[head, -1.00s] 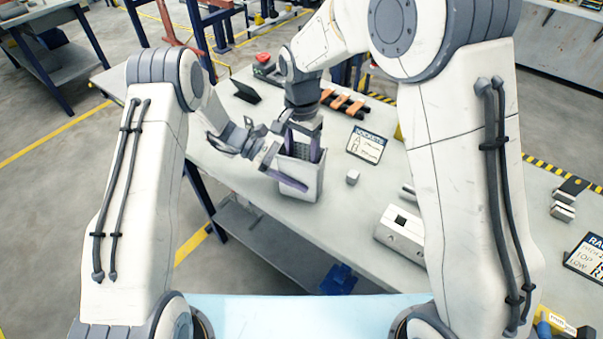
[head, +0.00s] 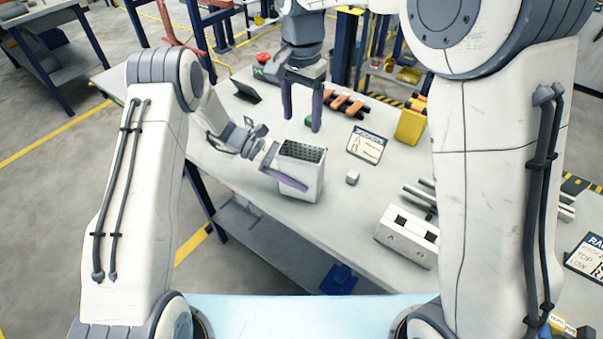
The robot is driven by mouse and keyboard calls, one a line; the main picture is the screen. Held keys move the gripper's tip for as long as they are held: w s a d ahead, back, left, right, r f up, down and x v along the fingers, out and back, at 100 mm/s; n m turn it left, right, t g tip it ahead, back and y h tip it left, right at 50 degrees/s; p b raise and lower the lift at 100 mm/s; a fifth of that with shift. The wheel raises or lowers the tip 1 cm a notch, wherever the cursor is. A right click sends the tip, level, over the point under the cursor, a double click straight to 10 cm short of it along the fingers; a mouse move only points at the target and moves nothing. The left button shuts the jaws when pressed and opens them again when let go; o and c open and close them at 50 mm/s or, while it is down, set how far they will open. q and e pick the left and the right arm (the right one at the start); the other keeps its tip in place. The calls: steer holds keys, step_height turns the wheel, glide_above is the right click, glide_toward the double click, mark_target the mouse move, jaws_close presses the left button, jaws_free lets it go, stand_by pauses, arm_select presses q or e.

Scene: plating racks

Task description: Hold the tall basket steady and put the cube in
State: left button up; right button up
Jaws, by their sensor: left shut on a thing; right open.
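The tall basket (head: 302,177) is a light grey, upright box with a dark mesh-like top, standing on the table. My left gripper (head: 281,172) reaches it from the left and is shut on it, one purple finger lying across its near side; the other finger is mostly hidden. My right gripper (head: 302,122) is open and empty, its two purple fingers pointing down above and behind the basket. A small pale cube (head: 352,178) rests on the table just right of the basket, apart from it. I cannot see down into the basket.
A sign (head: 367,146) lies behind the cube. A white block with dark square openings (head: 407,236) is at the right front, near grey bars. Orange-and-dark pieces (head: 345,103) and a yellow bin (head: 411,125) are behind. A red button (head: 263,58) is at the far left.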

steer(key=shift+r, duration=0.45)
arm_select(q)
steer(key=o, duration=1.5)
steer(key=shift+a, duration=0.1)
steer(key=v, duration=1.2)
